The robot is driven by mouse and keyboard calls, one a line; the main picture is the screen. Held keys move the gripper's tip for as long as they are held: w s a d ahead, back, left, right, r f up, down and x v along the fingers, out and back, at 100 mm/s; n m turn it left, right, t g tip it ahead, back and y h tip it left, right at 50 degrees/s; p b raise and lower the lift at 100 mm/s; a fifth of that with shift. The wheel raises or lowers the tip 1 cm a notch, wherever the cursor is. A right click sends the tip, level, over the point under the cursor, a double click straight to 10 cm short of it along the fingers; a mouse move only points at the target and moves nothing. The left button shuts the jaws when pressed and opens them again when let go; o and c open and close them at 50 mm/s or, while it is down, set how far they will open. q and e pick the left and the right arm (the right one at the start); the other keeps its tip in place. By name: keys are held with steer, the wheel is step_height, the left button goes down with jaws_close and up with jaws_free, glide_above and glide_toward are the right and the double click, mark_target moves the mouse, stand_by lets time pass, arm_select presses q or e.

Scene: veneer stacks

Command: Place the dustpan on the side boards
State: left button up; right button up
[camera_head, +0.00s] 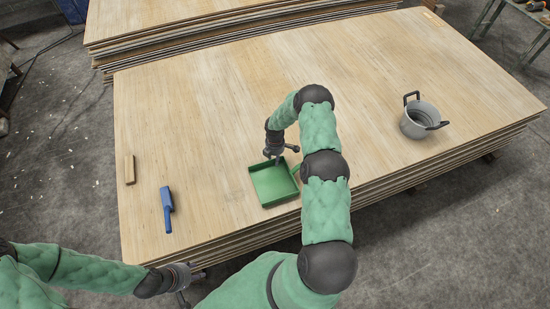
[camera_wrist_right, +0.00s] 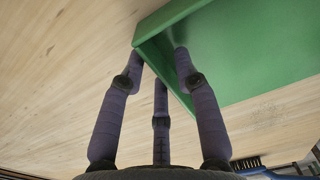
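The green dustpan (camera_head: 272,186) lies on the large front veneer stack (camera_head: 215,130), near its front edge. My right gripper (camera_head: 281,156) is at the dustpan's far edge. In the right wrist view its fingers (camera_wrist_right: 160,62) are spread at a corner of the dustpan (camera_wrist_right: 245,55), one in front of the green inside and the others by the outer side; contact is unclear. A second stack of boards (camera_head: 160,15) lies behind the front stack. My left gripper (camera_head: 188,283) is open and empty by the front stack's near left edge.
A blue brush (camera_head: 167,208) and a small wooden block (camera_head: 129,169) lie left of the dustpan. A grey pot (camera_head: 420,119) with dark handles stands at the right. The front stack's middle and the visible top of the back stack are clear.

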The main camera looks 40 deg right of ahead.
step_height(320, 180, up, 12)
steer(key=p, duration=0.4)
steer(key=s+a+f+m+y, duration=0.15)
steer(key=s+a+m, duration=0.25)
steer(key=a, duration=0.7)
steer(key=s+a+f+m+y, duration=0.1)
steer(key=s+a+m+y, duration=0.2)
steer(key=a, duration=0.8)
steer(key=s+a+r+m, duration=0.2)
steer(key=s+a+m, duration=0.7)
steer(key=s, duration=0.6)
steer(key=shift+s+a+r+m+t, duration=0.15)
steer(key=shift+s+a+m+t, duration=0.2)
steer(key=shift+a, duration=0.8)
